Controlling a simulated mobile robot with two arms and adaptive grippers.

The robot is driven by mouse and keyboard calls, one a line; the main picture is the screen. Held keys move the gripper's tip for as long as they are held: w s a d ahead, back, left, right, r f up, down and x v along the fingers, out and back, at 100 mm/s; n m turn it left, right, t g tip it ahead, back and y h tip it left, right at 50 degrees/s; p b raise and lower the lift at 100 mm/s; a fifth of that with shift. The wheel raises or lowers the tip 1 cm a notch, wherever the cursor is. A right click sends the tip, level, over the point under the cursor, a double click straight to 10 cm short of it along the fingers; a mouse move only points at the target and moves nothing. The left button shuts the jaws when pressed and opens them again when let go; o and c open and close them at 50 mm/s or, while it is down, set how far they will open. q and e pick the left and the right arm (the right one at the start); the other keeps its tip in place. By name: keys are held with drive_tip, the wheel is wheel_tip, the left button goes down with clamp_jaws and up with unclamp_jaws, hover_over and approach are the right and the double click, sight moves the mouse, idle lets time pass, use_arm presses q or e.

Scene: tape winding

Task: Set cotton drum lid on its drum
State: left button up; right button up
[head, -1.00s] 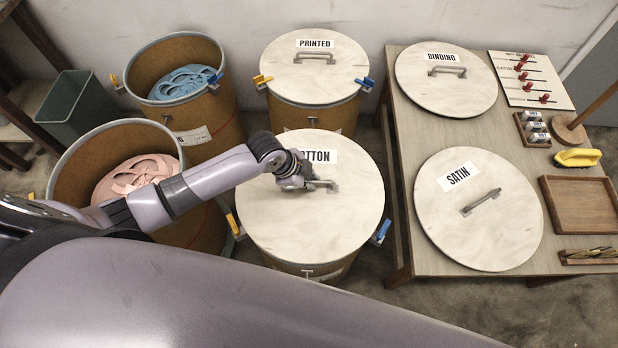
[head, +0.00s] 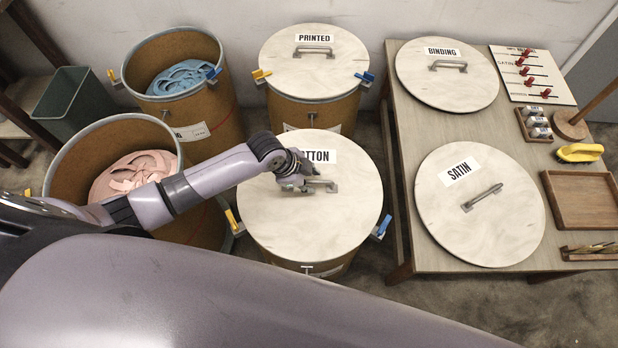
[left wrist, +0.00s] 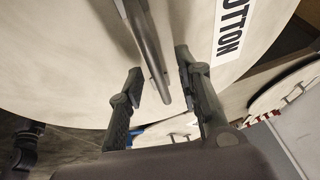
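The round pale cotton drum lid (head: 330,225) lies over the top of the cotton drum (head: 335,266), covering its opening. Its label is partly hidden by my left gripper. The lid's grey bar handle (head: 322,187) is near its middle. My left gripper (head: 300,185) is at the left end of this handle. In the left wrist view the fingers (left wrist: 158,85) are spread, with the handle (left wrist: 143,40) between them and gaps beside it. I cannot tell whether the lid sits fully flush. My right gripper is not in view.
Orange (head: 232,221) and blue (head: 383,226) clamps flank the cotton drum. The printed drum is lidded behind; open drums with blue (head: 185,78) and pink (head: 135,172) tape stand left. Binding (head: 440,85) and satin (head: 500,225) lids lie on the table (head: 400,190) at right.

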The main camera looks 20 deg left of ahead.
use_arm(q)
drive_tip(key=shift+s+f, duration=0.1)
drive_tip(key=shift+f, duration=0.05)
drive_tip(key=v, duration=1.2)
drive_tip(key=shift+r, duration=0.2)
